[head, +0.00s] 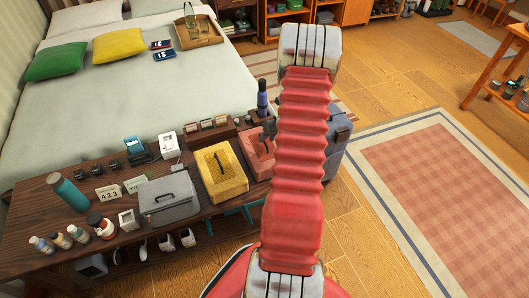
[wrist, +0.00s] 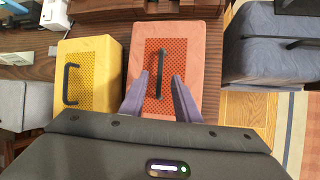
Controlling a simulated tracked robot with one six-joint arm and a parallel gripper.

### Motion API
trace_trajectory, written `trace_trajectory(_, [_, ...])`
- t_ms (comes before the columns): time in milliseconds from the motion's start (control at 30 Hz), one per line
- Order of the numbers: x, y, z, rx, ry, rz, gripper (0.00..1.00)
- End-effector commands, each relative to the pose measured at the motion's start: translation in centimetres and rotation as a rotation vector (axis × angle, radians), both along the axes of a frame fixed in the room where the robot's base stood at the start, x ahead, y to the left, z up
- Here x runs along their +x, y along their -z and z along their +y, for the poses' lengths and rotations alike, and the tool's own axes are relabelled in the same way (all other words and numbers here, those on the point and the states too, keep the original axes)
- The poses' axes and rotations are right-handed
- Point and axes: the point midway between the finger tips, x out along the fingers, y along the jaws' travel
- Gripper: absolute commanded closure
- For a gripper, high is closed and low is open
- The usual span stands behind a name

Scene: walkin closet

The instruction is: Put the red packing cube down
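The red packing cube (wrist: 188,40), salmon-red with an orange mesh panel and a dark handle, sits on the dark wooden bench (wrist: 35,70), right of a yellow packing cube (wrist: 97,88). My gripper (wrist: 159,76) is open, its two purple-grey fingers apart on either side of the red cube's handle, with visible gaps. The near part of the red cube is hidden behind my gripper body. In the head view the red cube (head: 257,146) is partly covered by my arm. I cannot tell the fingers' exact height above it.
A blue-grey suitcase (wrist: 270,55) stands right of the bench. A grey case (head: 168,196), a teal bottle (head: 68,192) and several small items crowd the bench's left part. The bed (head: 130,90) lies behind. The floor at right holds a rug (head: 450,190).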

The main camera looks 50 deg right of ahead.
Motion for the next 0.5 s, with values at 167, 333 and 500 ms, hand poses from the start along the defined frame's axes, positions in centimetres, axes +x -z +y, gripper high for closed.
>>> trace_trajectory(167, [1.1,2.0,-0.2,0.001,0.001,0.001,0.71])
trace_trajectory(333, [1.7,2.9,-0.3,0.001,0.000,0.001,0.71])
trace_trajectory(500, [1.8,2.9,-0.4,0.000,0.000,0.000,0.71])
